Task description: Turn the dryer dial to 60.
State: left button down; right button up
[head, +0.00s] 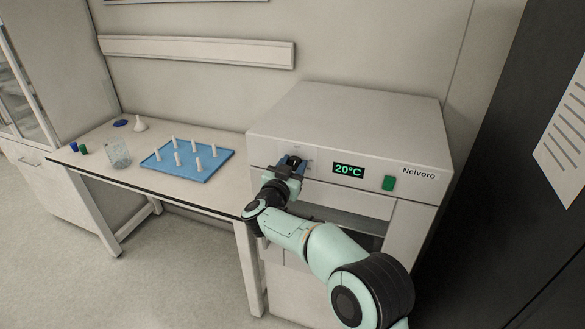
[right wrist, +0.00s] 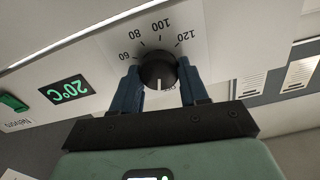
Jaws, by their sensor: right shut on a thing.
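The dryer (head: 350,115) is a large pale box with a green display (head: 348,170) reading 20°C. Its dial (right wrist: 158,68) is a round black knob, seen upside down in the right wrist view. Printed marks include 60, 100 and 120 around it. The white pointer line on the dial points down in that view, toward a partly hidden mark on the side away from the numbers. My right gripper (right wrist: 159,78) is shut on the dial, with one blue finger on each side. In the head view the right gripper (head: 290,165) covers most of the dial. My left gripper is out of view.
A green switch (head: 389,183) sits right of the display. The side table holds a blue tray (head: 215,167) with several white pegs, a clear beaker (head: 118,154), a white funnel (head: 140,124) and small caps. A dark cabinet (head: 500,150) stands close on the right.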

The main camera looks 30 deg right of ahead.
jog(key=m+b, duration=0.1)
jog(key=m, duration=0.2)
jog(key=m+b, duration=0.1)
jog(key=m, duration=0.1)
jog(key=shift+s+d+f+m, duration=0.1)
jog(key=shift+f+m, duration=0.1)
jog(key=shift+m, duration=0.2)
jog(key=m+b, duration=0.3)
jog(key=m, duration=0.2)
jog(key=shift+f+b, duration=0.1)
jog(key=shift+b, duration=0.2)
jog(key=m+b, duration=0.3)
jog(key=m, duration=0.2)
jog(key=shift+f+m, duration=0.1)
jog(key=shift+m, duration=0.2)
pick_arm(q)
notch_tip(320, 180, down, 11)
jog(key=b, duration=0.2)
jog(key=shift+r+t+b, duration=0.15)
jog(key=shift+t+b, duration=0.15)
jog(key=shift+b, duration=0.05)
pick_arm(e)
jog(key=shift+m, duration=1.8)
jog(key=o, duration=1.1)
jog(key=shift+c, duration=0.2)
